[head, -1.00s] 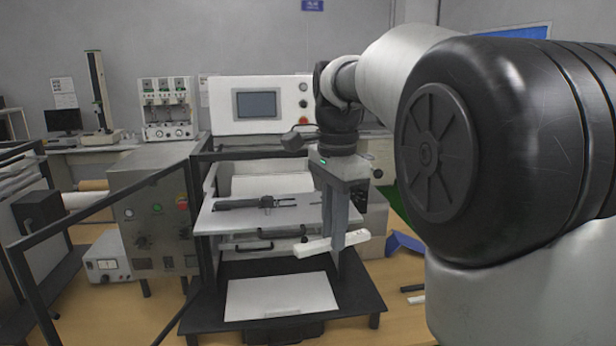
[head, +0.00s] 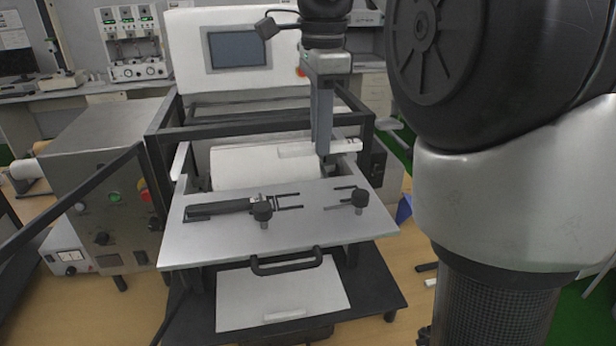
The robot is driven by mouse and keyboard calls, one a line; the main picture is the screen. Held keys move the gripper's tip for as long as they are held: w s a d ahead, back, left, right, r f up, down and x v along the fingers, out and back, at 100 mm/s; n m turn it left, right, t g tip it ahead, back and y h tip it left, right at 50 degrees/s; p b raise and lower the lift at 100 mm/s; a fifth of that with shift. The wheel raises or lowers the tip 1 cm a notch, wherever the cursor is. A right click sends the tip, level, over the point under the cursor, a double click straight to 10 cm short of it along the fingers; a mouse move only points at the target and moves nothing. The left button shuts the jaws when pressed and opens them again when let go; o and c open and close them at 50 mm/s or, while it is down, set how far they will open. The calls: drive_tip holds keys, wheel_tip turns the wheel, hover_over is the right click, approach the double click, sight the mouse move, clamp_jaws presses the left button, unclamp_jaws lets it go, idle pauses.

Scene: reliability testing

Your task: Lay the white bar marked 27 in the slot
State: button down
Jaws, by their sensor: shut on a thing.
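My gripper (head: 322,152) points down and is shut on a white bar (head: 346,147), which lies level across the fingers. The bar is above the far edge of the silver plate (head: 222,236), in front of the machine's white inner block (head: 235,168). No number on the bar is readable. On the plate are a black clamp fixture (head: 222,208) with a dark knob and thin dark slots, and a second knob (head: 360,198) beside more slots at the right. I cannot tell which of these is the slot. The bar looks apart from them.
A black handle (head: 286,264) sticks out at the plate's front. Below is a pale board (head: 240,300) with a small pale bar (head: 283,316) on it. Dark frame rails (head: 250,118) surround the opening. A control panel (head: 238,48) stands behind.

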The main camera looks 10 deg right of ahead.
hover_over(319, 198)
wheel_tip(319, 198, down, 6)
drive_tip(key=shift+s+r, duration=0.15)
drive_tip(key=shift+r, duration=0.1)
drive_tip(key=shift+f+b, duration=0.3)
drive_tip(key=shift+f, duration=1.75)
drive_tip(key=shift+f, duration=0.1)
drive_tip(key=shift+f, duration=0.15)
drive_tip(key=c, duration=1.7)
unclamp_jaws()
drive_tip(key=shift+o, duration=0.2)
